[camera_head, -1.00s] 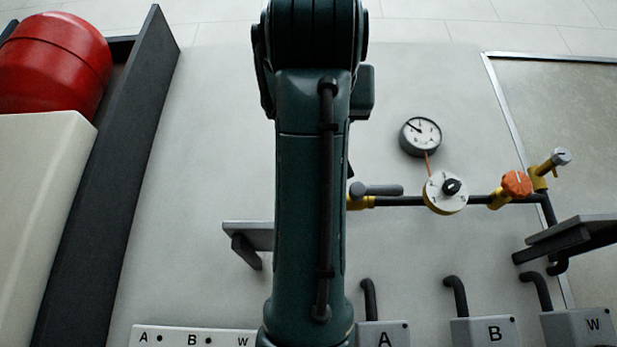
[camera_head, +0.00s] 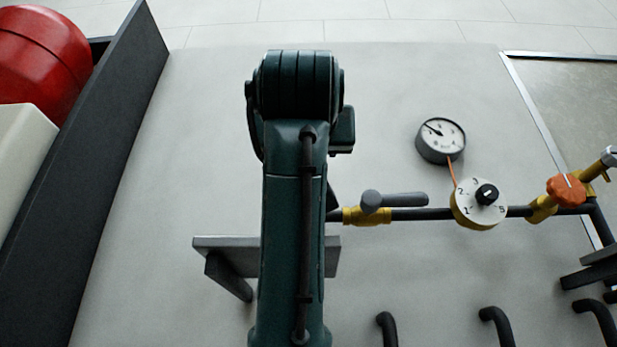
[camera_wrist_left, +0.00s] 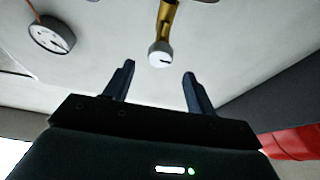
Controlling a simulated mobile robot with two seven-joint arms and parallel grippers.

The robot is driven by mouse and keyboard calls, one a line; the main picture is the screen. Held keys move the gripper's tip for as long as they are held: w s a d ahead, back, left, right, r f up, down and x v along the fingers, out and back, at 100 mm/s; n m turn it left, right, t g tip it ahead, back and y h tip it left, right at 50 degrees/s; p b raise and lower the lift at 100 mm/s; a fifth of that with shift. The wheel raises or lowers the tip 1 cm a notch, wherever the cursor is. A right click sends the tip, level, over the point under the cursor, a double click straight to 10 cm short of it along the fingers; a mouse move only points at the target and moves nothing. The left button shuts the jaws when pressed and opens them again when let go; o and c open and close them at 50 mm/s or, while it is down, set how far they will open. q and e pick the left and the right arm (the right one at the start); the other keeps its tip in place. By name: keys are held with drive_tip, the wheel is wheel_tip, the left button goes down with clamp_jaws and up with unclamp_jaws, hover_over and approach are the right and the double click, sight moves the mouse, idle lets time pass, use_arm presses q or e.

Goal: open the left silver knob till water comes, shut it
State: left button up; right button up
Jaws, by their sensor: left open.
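In the left wrist view a silver knob (camera_wrist_left: 160,56) with a dark mark on its face sits on the end of a brass valve (camera_wrist_left: 167,20). My left gripper (camera_wrist_left: 159,71) is open, with one finger on each side of the knob's line; the knob appears just beyond the fingertips, with no contact visible. In the head view my left arm hides this knob and the gripper. Another silver knob (camera_head: 609,156) shows at the right edge of the head view. No water is visible. My right gripper is not in view.
A dark pipe carries a grey lever (camera_head: 395,200), a numbered dial (camera_head: 480,203) and an orange knob (camera_head: 566,190). A gauge (camera_head: 440,141) hangs above. A grey shelf (camera_head: 225,244) lies behind my arm. A dark panel (camera_head: 95,165) and red tank (camera_head: 40,65) stand left.

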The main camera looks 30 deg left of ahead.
use_arm(q)
drive_tip(key=p+x, duration=0.2)
drive_tip(key=x, duration=0.4)
drive_tip(key=shift+w+a+r, duration=0.15)
drive_tip(key=shift+w+a, duration=0.05)
drive_tip(key=shift+w, duration=0.1)
drive_tip(key=shift+w+a, duration=0.1)
drive_tip(key=shift+w, duration=0.1)
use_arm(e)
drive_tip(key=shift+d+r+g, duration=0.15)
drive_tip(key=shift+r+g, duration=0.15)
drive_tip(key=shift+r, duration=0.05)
use_arm(q)
drive_tip(key=shift+c, duration=0.6)
drive_tip(key=c, duration=0.9)
drive_tip(key=shift+o, duration=0.2)
